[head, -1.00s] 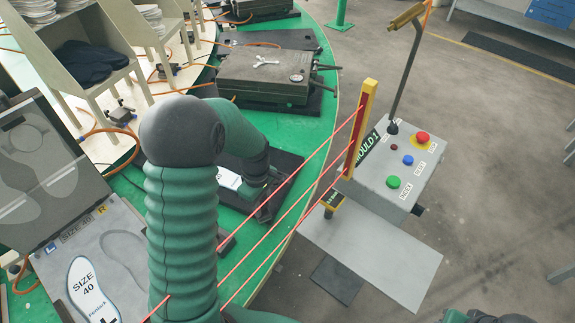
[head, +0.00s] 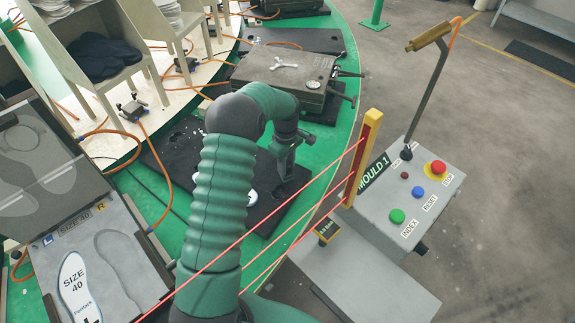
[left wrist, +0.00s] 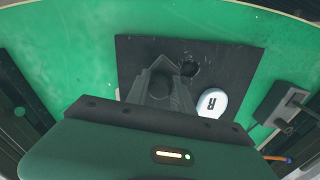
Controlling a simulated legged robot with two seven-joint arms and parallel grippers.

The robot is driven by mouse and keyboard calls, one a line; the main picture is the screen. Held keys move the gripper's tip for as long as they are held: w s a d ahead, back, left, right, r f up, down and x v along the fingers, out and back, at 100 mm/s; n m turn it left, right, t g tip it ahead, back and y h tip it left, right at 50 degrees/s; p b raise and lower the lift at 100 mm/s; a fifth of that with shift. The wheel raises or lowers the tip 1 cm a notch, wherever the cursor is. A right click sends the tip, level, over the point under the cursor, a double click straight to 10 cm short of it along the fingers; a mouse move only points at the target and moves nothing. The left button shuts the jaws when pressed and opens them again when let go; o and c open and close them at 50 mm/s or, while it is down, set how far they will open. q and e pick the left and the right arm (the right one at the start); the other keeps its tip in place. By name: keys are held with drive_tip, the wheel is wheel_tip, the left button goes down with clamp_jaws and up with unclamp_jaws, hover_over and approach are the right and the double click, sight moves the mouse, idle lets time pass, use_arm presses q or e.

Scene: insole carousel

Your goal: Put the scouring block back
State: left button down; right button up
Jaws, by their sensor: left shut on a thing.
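My left gripper (head: 284,165) points down over a black board (head: 185,136) on the green table. In the left wrist view my left gripper (left wrist: 165,90) is shut on a dark, roundish thing (left wrist: 160,84), which I take to be the scouring block. The fingers hide most of it, and its clearance over the board (left wrist: 240,62) is unclear. The board has round recesses, one just right of the fingers. A white piece marked R (left wrist: 212,103) lies on the board beside the gripper. My right gripper is not in view.
Red beams run from a yellow post (head: 362,160) across my left arm. A grey button box (head: 415,190) stands at the right. A closed grey mould (head: 285,72) is beyond the board. An open mould with a SIZE 40 insole (head: 75,285) is at the left.

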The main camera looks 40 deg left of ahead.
sight(288, 166)
use_arm(q)
drive_tip(key=shift+w+a, duration=0.6)
drive_tip(key=shift+w, duration=0.3)
wheel_tip(288, 166, down, 3)
drive_tip(key=shift+s+d+r, duration=0.1)
drive_tip(key=shift+s, duration=0.05)
drive_tip(key=shift+f, duration=0.35)
drive_tip(key=c, duration=1.1)
unclamp_jaws()
wheel_tip(288, 166, up, 12)
